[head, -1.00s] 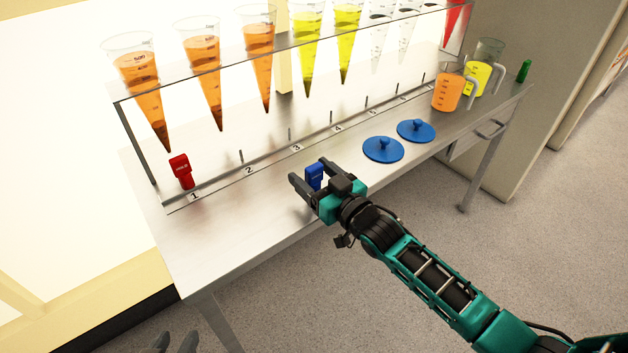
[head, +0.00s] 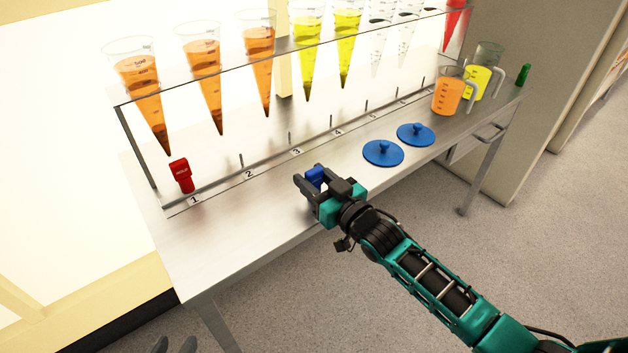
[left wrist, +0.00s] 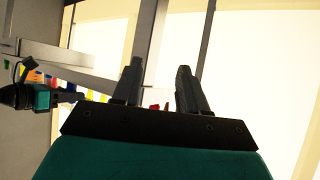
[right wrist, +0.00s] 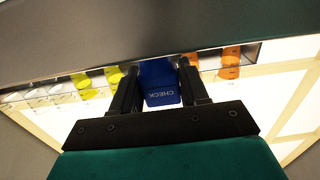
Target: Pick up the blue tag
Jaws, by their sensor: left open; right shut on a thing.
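The blue tag (head: 316,176) is between the fingers of my right gripper (head: 312,185), at the front part of the steel table. In the right wrist view the blue tag (right wrist: 160,84) shows the word CHECK, with a finger on each side; my right gripper (right wrist: 155,90) is shut on it. Whether the tag touches the table is hard to tell. My left gripper (head: 175,346) shows only as dark fingertips at the bottom edge of the head view. In the left wrist view my left gripper (left wrist: 158,85) is open and empty.
A red tag (head: 181,175) stands by number 1 on the rack. Cones of orange and yellow liquid hang in the rack. Two blue lids (head: 383,152) (head: 416,134) lie to the right, near an orange jug (head: 447,96) and a yellow jug (head: 478,80). The table's left front is clear.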

